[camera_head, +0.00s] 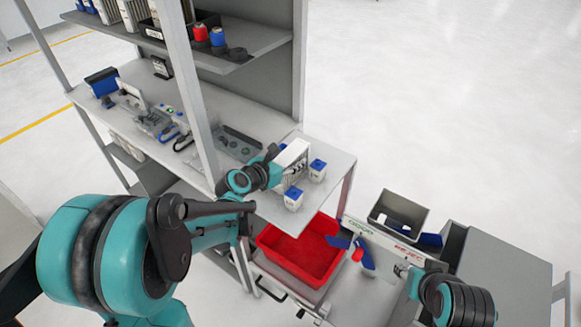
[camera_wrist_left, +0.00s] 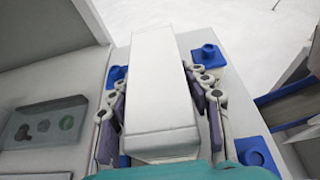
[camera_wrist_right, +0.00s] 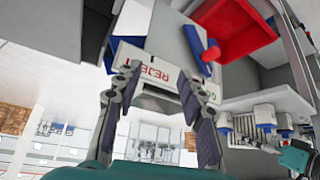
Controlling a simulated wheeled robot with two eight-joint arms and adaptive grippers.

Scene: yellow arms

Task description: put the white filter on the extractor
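The white filter (camera_head: 292,160) looks like a tall white block with a ribbed side, at the near right end of the bench. In the left wrist view its smooth white top (camera_wrist_left: 163,80) fills the gap between the fingers of my left gripper (camera_wrist_left: 155,85). The fingertips look pressed against its sides. In the head view my left gripper (camera_head: 268,170) is at its left side. I cannot clearly tell which part is the extractor; blue-capped white parts (camera_head: 317,170) (camera_head: 293,198) stand around the filter. My right gripper (camera_wrist_right: 160,75) is open and empty.
A red bin (camera_head: 300,252) sits below the bench end. A grey open box (camera_head: 398,213) and a REJECT-labelled panel (camera_wrist_right: 158,72) are near my right gripper. A shelf (camera_head: 215,45) with red and black items overhangs the bench. Several devices line the bench (camera_head: 230,105).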

